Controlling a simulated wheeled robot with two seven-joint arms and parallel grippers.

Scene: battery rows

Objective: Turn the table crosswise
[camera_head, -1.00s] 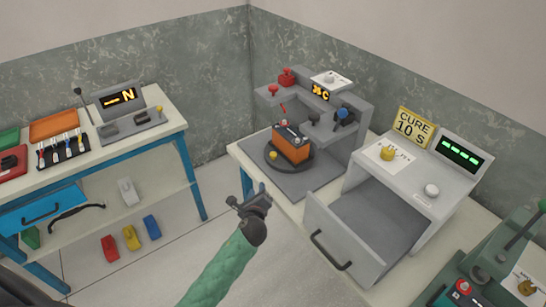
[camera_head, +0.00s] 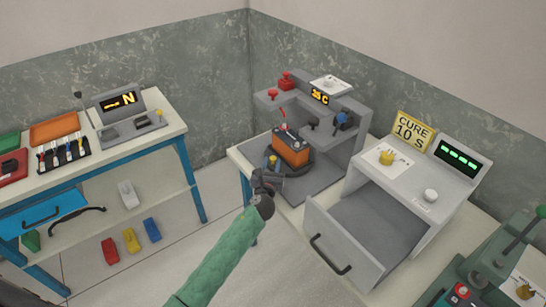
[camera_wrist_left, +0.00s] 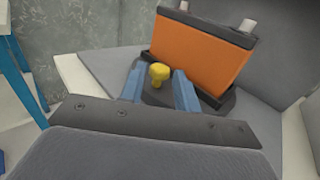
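The round dark turntable (camera_head: 270,168) sits on the grey machine's base. An orange battery with a black top (camera_head: 290,150) stands on it, and also fills the upper right of the left wrist view (camera_wrist_left: 205,48). A yellow knob (camera_wrist_left: 158,74) stands up near the turntable's rim, beside the battery. My left gripper (camera_wrist_left: 157,88) is open, with its two blue fingers on either side of the knob. A gap shows between the knob and each finger. In the head view my left gripper (camera_head: 270,172) partly covers the turntable's near edge. My right gripper is not in view.
The grey machine (camera_head: 345,110) has red parts, a blue-black part and a small lit display around the battery. To its right stands a light grey unit (camera_head: 425,185) with a pulled-out drawer (camera_head: 340,250). A blue-framed bench (camera_head: 190,170) stands at left, with floor between.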

